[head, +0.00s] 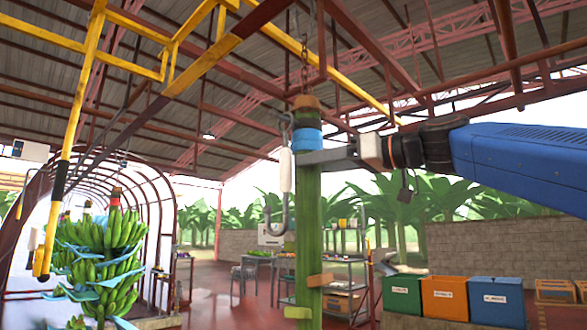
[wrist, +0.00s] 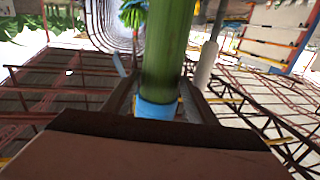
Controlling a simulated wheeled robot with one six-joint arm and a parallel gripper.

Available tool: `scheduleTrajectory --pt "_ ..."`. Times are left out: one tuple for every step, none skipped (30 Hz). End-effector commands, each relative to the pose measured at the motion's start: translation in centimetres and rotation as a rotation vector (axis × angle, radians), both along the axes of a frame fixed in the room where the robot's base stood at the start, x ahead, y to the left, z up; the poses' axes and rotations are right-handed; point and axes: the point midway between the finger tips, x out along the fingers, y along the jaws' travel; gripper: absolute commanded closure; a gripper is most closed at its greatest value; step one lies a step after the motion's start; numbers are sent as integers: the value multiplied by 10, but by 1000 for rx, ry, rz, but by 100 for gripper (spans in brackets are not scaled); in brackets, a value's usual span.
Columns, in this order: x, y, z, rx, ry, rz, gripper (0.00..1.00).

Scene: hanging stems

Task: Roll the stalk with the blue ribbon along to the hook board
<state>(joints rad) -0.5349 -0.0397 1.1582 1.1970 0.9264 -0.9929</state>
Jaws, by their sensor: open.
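The green stalk (head: 309,230) with the blue ribbon (head: 307,139) hangs upright from a chain in the middle of the head view. My gripper (head: 322,157) reaches in from the right at the ribbon's lower edge. In the wrist view the stalk (wrist: 166,50) stands between the two open fingers (wrist: 160,97), with the blue ribbon (wrist: 157,108) close to the palm. I cannot tell whether a finger touches it. I cannot make out the hook board for certain.
A hook with a white body (head: 286,170) hangs just left of the stalk. A banana bunch (head: 100,255) hangs at left by an arched tunnel. Yellow overhead rails (head: 190,45) run above. Green (head: 403,297), orange (head: 444,298) and blue (head: 497,300) bins stand at lower right.

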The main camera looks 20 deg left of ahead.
Motion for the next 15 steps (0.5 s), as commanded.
scheduleTrajectory --pt "1 11 -1 -1 0 4 48" --pt "3 16 -1 -1 0 3 48" --pt "4 22 0 0 0 3 48" --pt "4 27 0 -1 0 3 48" --pt "5 32 -1 -1 1 3 48" --pt "7 37 -1 -1 0 3 48" --pt "8 41 0 0 0 2 48" --pt "8 44 0 1 0 2 48" --pt "9 48 0 0 -1 2 48" --pt "10 51 0 -1 -1 2 48" --pt "10 54 -1 -1 0 2 48" --pt "11 56 0 -1 0 1 48" --pt "11 58 0 -1 0 1 48" --pt "11 59 0 0 0 1 48" --pt "12 61 0 0 0 1 48"
